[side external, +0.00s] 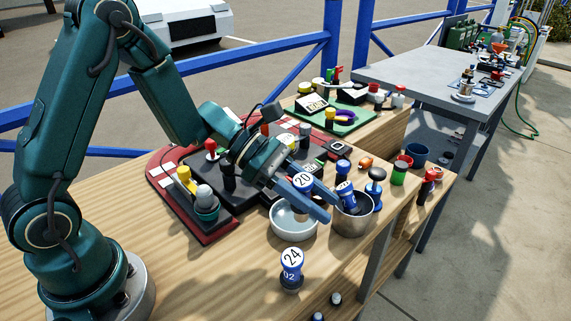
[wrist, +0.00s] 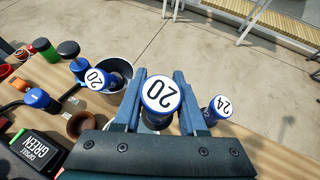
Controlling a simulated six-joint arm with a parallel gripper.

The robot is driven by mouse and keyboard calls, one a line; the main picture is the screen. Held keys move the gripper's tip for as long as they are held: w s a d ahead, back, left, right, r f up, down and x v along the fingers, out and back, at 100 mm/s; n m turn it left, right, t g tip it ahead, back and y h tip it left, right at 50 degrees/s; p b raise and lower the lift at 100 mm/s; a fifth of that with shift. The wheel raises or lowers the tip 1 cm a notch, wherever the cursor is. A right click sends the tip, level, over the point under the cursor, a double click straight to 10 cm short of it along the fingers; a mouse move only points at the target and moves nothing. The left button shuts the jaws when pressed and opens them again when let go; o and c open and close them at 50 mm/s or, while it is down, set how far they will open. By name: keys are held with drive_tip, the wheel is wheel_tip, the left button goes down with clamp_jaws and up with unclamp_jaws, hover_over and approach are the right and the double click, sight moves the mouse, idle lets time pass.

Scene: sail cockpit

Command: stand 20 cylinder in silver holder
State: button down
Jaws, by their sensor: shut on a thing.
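My gripper (side external: 328,208) is shut on a blue cylinder with a white top marked 20 (side external: 302,181). In the wrist view this 20 cylinder (wrist: 161,95) sits between the two blue fingers, top toward the camera. It is held above or over a pale silvery bowl (side external: 293,226); its lower end is hidden. A deeper silver metal cup (side external: 353,224) stands just right of that bowl. A second blue cylinder (side external: 345,192) leans tilted in the metal cup; its top reads 20 in the wrist view (wrist: 97,79).
A blue-and-white cylinder marked 24 (side external: 291,262) stands upright on the wooden table in front of the bowl. Dark, green and red capped pieces crowd the right side. A red-edged board (side external: 218,236) with knobs lies left.

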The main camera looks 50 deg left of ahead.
drive_tip(key=w+a+r+n+t+y, duration=0.1)
drive_tip(key=w+a+r+n+t, duration=0.15)
drive_tip(key=a, duration=0.75)
drive_tip(key=w+a+r+n+t+y, duration=0.1)
drive_tip(key=w+a+n+t+y, duration=0.15)
drive_tip(key=a, duration=0.65)
drive_tip(key=shift+m+g+h, duration=0.3)
drive_tip(key=shift+g+h, duration=0.15)
drive_tip(key=shift+g, duration=0.15)
drive_tip(key=shift+w+a+f, duration=0.1)
drive_tip(key=shift+f, duration=1.3)
drive_tip(key=shift+w+f, duration=0.1)
drive_tip(key=shift+f, duration=1.25)
drive_tip(key=shift+f, duration=0.6)
drive_tip(key=c, duration=0.8)
unclamp_jaws()
drive_tip(key=shift+o, duration=0.2)
drive_tip(key=shift+a, duration=0.1)
drive_tip(key=v, duration=1.1)
